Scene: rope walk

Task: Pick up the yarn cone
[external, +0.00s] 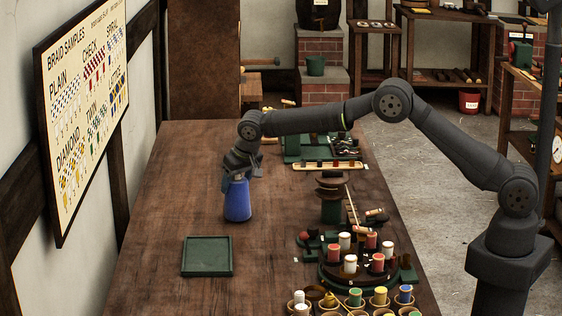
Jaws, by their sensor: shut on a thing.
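The yarn cone (238,202) is blue and stands upright, wide end down, over the left half of the wooden table. My gripper (237,175) points down at its top and is shut on it. The fingers hide the cone's tip. I cannot tell whether the cone's base touches the table or hangs just above it.
A shallow green square tray (207,271) lies in front of the cone, empty. To the right stand a dark round stand with red and white spools (350,264) and a green post (331,208). A green rack (306,149) is behind. Table left of the cone is clear.

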